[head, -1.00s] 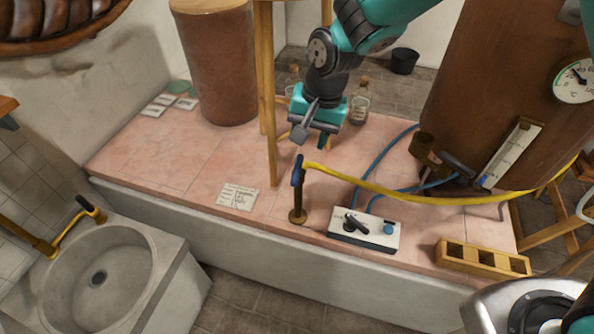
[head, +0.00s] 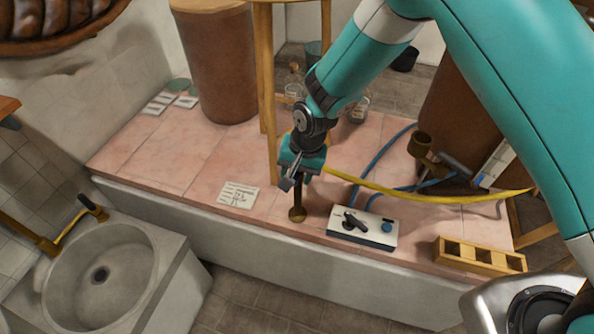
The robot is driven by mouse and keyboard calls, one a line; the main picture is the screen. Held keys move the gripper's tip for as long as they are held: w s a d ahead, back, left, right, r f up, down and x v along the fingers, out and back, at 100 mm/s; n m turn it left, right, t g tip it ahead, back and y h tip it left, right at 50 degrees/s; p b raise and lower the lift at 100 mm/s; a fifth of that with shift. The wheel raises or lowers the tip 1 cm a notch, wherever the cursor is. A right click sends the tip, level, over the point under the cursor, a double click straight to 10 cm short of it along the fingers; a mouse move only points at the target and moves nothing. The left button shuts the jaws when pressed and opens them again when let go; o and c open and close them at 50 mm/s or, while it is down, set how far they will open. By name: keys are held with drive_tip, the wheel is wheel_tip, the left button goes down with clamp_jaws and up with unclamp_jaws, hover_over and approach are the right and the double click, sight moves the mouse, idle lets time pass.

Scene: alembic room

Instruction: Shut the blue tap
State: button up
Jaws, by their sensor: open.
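The blue tap's brass post (head: 298,205) stands upright on the pink tiled ledge, near its front edge. Its blue handle is hidden behind my gripper (head: 292,182). My gripper is open, pointing down at the top of the post. I cannot tell whether its fingers touch the handle or stand around it.
A yellow hose (head: 400,192) runs right from behind my gripper. A white control box (head: 362,228) with a black lever and blue knob sits right of the post. A paper card (head: 238,195) lies to the left. A wooden table leg (head: 271,150) rises just behind. A wooden rack (head: 480,256) is at right.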

clamp_jaws()
drive_tip(key=shift+d+n, duration=0.1)
drive_tip(key=shift+n, duration=0.2)
drive_tip(key=shift+w+d+n+g+h+b, duration=0.25)
drive_tip(key=shift+w+d+n+g+b, duration=0.3)
drive_tip(key=shift+n, duration=2.1)
drive_tip(key=shift+w+d+n+g+h+b, duration=0.25)
drive_tip(key=shift+w+d+n+b, duration=0.35)
drive_tip(key=shift+n, duration=2.1)
drive_tip(key=shift+w+d+n+g+h+b, duration=0.35)
drive_tip(key=shift+d+n, duration=0.45)
drive_tip(key=shift+n, duration=1.85)
drive_tip(key=shift+s, duration=0.1)
unclamp_jaws()
